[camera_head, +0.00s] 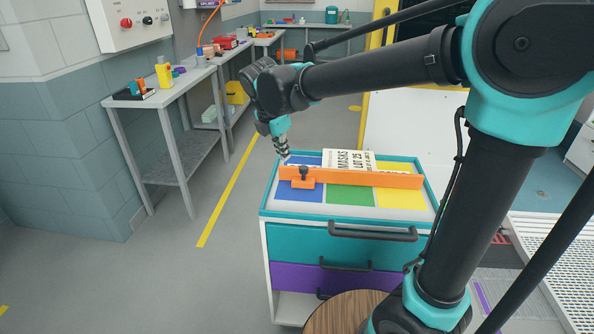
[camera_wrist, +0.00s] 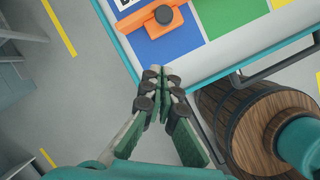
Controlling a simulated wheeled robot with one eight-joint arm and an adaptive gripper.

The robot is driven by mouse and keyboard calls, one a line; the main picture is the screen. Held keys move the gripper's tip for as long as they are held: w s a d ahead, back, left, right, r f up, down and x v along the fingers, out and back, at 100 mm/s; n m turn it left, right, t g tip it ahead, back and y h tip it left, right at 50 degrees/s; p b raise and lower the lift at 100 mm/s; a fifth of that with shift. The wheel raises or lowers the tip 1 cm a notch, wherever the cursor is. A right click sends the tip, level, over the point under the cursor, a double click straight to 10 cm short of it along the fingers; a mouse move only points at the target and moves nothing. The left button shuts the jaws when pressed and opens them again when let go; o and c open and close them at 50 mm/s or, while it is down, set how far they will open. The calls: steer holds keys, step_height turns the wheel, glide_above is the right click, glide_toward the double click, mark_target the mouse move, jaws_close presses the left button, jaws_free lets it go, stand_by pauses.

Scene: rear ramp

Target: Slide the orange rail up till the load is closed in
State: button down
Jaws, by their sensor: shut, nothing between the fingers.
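The orange rail (camera_head: 365,178) stands across the top of a teal-and-white cart (camera_head: 263,200). A dark knob (camera_head: 304,172) sits on an orange block at its left end. The load, a white box lettered MASKS LOT 25 (camera_head: 347,158), is just behind the rail; any gap between them is hidden. My gripper (camera_head: 286,160) is shut and empty, near the cart's left edge. In the wrist view my gripper (camera_wrist: 165,72) points at the cart's rim, apart from the rail (camera_wrist: 150,24) and knob (camera_wrist: 163,14), which lie beyond the fingertips.
The cart top has blue (camera_head: 300,194), green (camera_head: 350,194) and yellow (camera_head: 400,198) patches, bare in front of the rail. A wooden barrel (camera_wrist: 240,122) stands by the cart's front. Grey workbenches (camera_head: 160,98) line the left wall; the floor between is clear.

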mark_target(300, 172)
steer(key=f+n, duration=0.1)
steer(key=f, duration=0.2)
steer(key=w+d+f, duration=0.1)
steer(key=f, duration=0.2)
steer(key=w+f+n, duration=0.1)
steer(key=f, duration=0.2)
steer(key=shift+d+n, duration=0.2)
steer(key=shift+n, duration=0.1)
steer(key=shift+w+d+f, duration=0.1)
steer(key=shift+w+d, duration=0.2)
steer(key=shift+w, duration=0.2)
steer(key=shift+w+d+f, duration=0.1)
steer(key=shift+w+d, duration=0.2)
steer(key=shift+w, duration=0.2)
steer(key=shift+w+d, duration=0.35)
steer(key=shift+w, duration=0.35)
steer(key=shift+w+d, duration=0.25)
steer(key=shift+w, duration=0.5)
